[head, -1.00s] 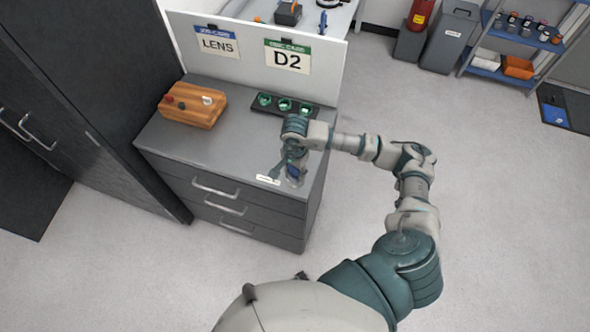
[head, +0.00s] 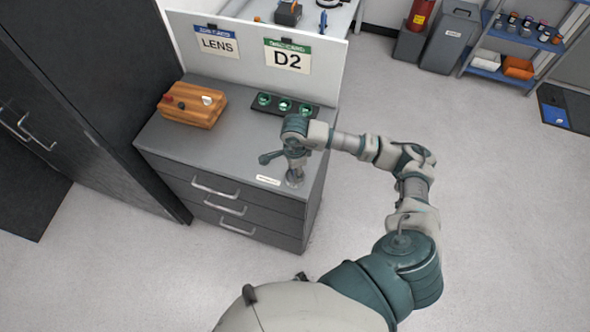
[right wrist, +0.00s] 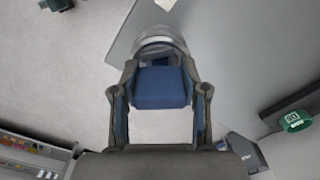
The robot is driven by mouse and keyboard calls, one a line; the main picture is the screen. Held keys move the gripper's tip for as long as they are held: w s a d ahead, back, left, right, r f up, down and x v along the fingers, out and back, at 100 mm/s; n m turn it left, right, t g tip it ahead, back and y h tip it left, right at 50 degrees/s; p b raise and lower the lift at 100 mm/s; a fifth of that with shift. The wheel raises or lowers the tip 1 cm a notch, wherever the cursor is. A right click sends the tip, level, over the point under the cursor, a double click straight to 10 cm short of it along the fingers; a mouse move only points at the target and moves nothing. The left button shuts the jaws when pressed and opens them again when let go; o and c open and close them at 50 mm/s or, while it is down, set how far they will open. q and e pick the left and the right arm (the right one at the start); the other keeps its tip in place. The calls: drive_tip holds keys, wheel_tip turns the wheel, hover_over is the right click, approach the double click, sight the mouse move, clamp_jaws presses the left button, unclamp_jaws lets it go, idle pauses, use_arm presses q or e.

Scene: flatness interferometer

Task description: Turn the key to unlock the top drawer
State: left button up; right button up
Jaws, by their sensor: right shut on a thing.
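The grey drawer unit (head: 160,153) stands with its top drawer (head: 240,192) and the drawers below it closed. My right gripper (head: 294,167) is over the front right corner of its top, beside a small white label (head: 268,180). In the right wrist view my right gripper (right wrist: 161,88) is shut, its blue inner pads together. A round, silvery, partly see-through piece (right wrist: 163,47) is just past the fingertips, and it shows below the gripper in the head view (head: 295,179). The key is hidden by the fingers, so its angle cannot be told. My left gripper is out of view.
On the unit's top are a wooden block (head: 193,104) with small knobs and a black tray (head: 282,106) with green-rimmed round pieces. A white panel with LENS (head: 217,43) and D2 (head: 288,59) cards stands behind.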

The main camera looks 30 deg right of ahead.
drive_tip(key=shift+f, duration=0.1)
drive_tip(key=shift+m, duration=1.7)
drive_tip(key=shift+m, duration=0.4)
drive_tip(key=m, duration=0.2)
drive_tip(key=shift+m, duration=0.3)
drive_tip(key=m, duration=0.2)
drive_tip(key=shift+m+p, duration=0.3)
drive_tip(key=o, duration=1.2)
